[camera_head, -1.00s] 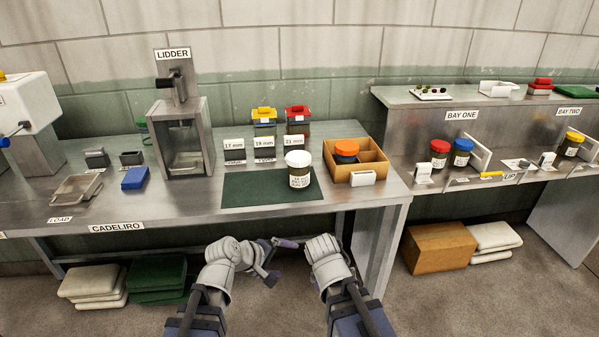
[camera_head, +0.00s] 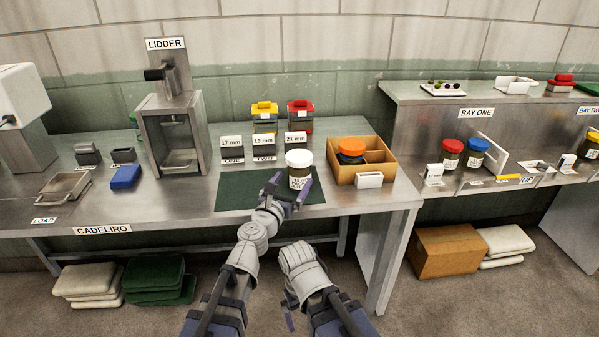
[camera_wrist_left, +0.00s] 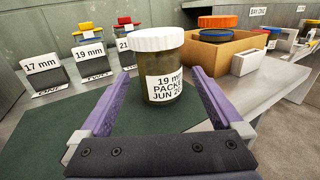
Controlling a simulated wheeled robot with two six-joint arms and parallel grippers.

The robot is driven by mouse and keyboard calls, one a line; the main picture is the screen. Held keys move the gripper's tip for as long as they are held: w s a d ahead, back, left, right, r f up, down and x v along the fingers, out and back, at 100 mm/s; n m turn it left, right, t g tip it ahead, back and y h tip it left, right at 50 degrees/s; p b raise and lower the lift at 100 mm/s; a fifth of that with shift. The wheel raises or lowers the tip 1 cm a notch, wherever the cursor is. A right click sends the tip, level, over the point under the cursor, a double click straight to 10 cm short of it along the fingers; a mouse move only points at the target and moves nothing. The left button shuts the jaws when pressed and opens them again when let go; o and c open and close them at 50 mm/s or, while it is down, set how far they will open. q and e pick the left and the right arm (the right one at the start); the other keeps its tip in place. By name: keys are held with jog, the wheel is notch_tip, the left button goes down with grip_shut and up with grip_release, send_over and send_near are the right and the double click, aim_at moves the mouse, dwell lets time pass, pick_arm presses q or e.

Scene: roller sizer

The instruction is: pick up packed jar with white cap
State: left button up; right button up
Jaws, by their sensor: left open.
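The packed jar with a white cap (camera_head: 299,171) stands upright on the dark green mat (camera_head: 236,193). In the left wrist view the jar (camera_wrist_left: 160,68) shows dark contents and a label reading 19 mm, PACKED, JUN. My left gripper (camera_head: 288,190) is open at the near side of the jar. In the left wrist view its purple fingers (camera_wrist_left: 154,100) spread to the left and right of the jar's lower part, with gaps on both sides. My right gripper (camera_head: 289,312) hangs low in front of the bench, and its jaw state is unclear.
A cardboard box (camera_head: 376,172) with orange and blue lids stands right of the jar. Size signs (camera_head: 264,146) and yellow and red lidded containers (camera_head: 300,114) stand behind. The lidder (camera_head: 175,130) is at the left. The mat's left part is clear.

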pick_arm(q)
jog(key=shift+x, duration=3.4)
jog(key=shift+a+f, duration=0.15)
jog(key=c, duration=1.5)
